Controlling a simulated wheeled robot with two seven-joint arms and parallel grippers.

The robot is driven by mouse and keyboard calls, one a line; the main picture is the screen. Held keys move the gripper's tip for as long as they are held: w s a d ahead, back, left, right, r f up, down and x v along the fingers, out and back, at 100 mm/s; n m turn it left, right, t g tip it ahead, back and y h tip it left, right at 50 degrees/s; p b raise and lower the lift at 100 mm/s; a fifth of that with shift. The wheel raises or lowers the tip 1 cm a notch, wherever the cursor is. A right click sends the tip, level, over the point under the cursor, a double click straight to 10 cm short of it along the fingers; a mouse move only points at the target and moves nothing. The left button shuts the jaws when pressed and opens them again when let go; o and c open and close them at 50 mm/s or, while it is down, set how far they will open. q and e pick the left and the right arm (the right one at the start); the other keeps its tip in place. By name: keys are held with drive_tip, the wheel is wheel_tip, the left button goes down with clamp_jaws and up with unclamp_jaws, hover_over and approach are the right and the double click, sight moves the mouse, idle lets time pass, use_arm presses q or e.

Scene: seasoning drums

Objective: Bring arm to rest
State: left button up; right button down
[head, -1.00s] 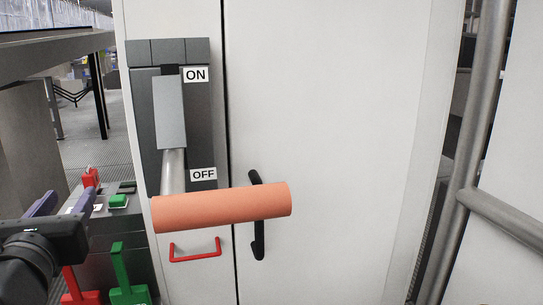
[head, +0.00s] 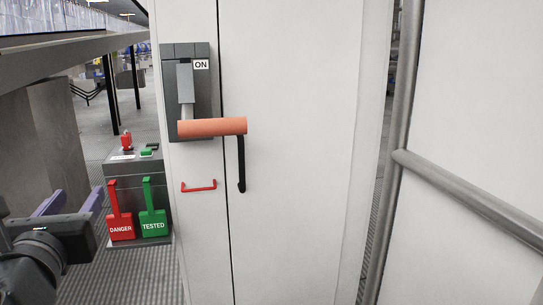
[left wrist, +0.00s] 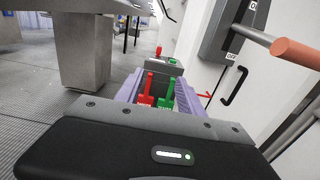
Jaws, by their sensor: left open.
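My left gripper (head: 72,203) is at the lower left of the head view, with its purple fingers apart and nothing between them. The same gripper (left wrist: 163,88) shows in the left wrist view, pointing toward the red and green tags, apart from them. The grey switch box (head: 203,95) is on the white cabinet. Its lever with an orange handle (head: 212,127) sticks out, and no gripper touches it. The ON label (head: 201,64) is visible; the OFF label is hidden in the head view. My right gripper is not in view.
A dark grey stand holds a red DANGER tag (head: 120,225) and a green TESTED tag (head: 153,222). The cabinet (head: 290,180) has a black handle (head: 241,165) and a red handle (head: 198,187). A metal rail (head: 470,198) is at right. A grey table (head: 70,45) is at left.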

use_arm(q)
drive_tip(key=w+d+f+m+g+h, duration=0.3)
drive_tip(key=w+f+m, duration=0.7)
drive_tip(key=f+m, duration=0.75)
drive_tip(key=w+d+f+m+g+h, duration=0.1)
drive_tip(key=w+d+f+m, duration=0.1)
drive_tip(key=d+f+m, duration=0.35)
drive_tip(key=w+d+f+m+g+h, duration=0.1)
drive_tip(key=d+f+m+h, duration=0.1)
drive_tip(key=f+m, duration=0.65)
drive_tip(key=s+d+f+m+g+h, duration=0.1)
drive_tip(key=s+d+f+m+g, duration=0.2)
drive_tip(key=f, duration=0.7)
drive_tip(key=s+d+f+m+g+h, duration=0.1)
drive_tip(key=s+d+f+g, duration=0.3)
drive_tip(key=f, duration=0.6)
drive_tip(key=s+d+f+m+g+h, duration=0.1)
drive_tip(key=s+d+f+g, duration=0.1)
drive_tip(key=s+d+f, duration=0.55)
drive_tip(key=s+d+f+m+g+h, duration=0.1)
drive_tip(key=s+d+f+m+g, duration=0.1)
drive_tip(key=s+f, duration=0.9)
wheel_tip(320, 180, up, 23)
drive_tip(key=p, duration=2.1)
drive_tip(key=shift+s+p, duration=0.4)
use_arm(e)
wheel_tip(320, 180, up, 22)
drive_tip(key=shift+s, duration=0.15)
